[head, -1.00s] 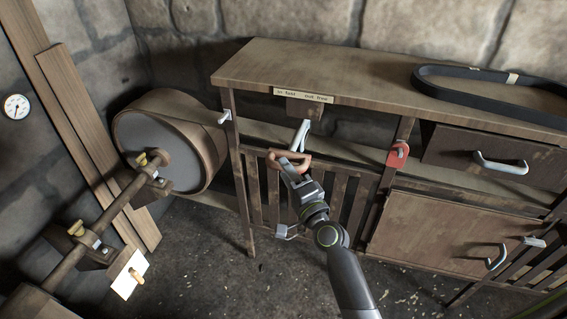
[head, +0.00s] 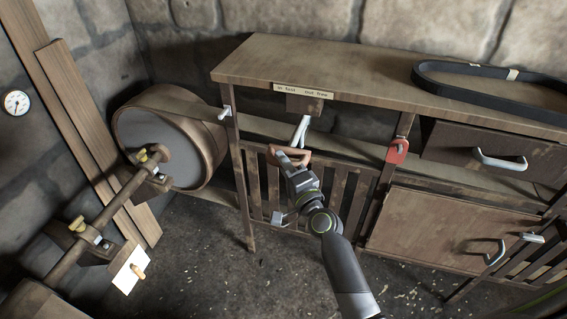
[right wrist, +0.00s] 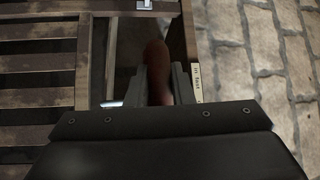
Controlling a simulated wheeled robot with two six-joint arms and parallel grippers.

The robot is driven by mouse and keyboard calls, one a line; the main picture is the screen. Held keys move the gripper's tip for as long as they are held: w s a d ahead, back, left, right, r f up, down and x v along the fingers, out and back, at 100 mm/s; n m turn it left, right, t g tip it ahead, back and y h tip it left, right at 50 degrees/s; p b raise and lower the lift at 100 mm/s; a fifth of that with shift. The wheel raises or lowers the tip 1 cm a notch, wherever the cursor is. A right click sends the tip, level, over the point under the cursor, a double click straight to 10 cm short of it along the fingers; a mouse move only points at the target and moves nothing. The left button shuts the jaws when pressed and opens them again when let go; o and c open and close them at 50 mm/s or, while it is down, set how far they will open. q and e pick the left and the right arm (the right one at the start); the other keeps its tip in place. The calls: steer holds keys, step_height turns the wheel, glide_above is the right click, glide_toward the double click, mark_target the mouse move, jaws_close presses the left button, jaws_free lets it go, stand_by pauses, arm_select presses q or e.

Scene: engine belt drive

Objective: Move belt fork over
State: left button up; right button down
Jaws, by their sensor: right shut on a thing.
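The belt fork shows as a pale metal lever (head: 301,130) hanging under the bench top, with a reddish-brown wooden grip (head: 296,156) at its lower end. A small label plate (head: 303,91) is fixed to the bench edge above it; its words are too small to read surely. My right gripper (head: 291,160) is shut on the grip, in front of the slatted gate. In the right wrist view the grip (right wrist: 157,72) stands between the two fingers. My left gripper is not in view.
A flat belt (head: 260,127) runs from the big drum (head: 165,150) behind the bench frame. A red tag (head: 397,151) is on the right post. A black belt loop (head: 490,88) lies on the bench top. A shaft with bearings (head: 110,205) stands at the left. Floor in front is clear.

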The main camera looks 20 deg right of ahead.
steer(key=w+d+b, duration=0.2)
steer(key=w+d, duration=0.3)
steer(key=w, duration=0.3)
steer(key=shift+d+b, duration=0.2)
steer(key=shift+b, duration=0.15)
steer(key=shift+r, duration=0.1)
steer(key=c, duration=1.5)
jaws_free()
steer(key=shift+c, duration=0.2)
steer(key=shift+o, duration=1.3)
steer(key=shift+w+d, duration=0.15)
steer(key=shift+w, duration=0.05)
steer(key=shift+s, duration=0.2)
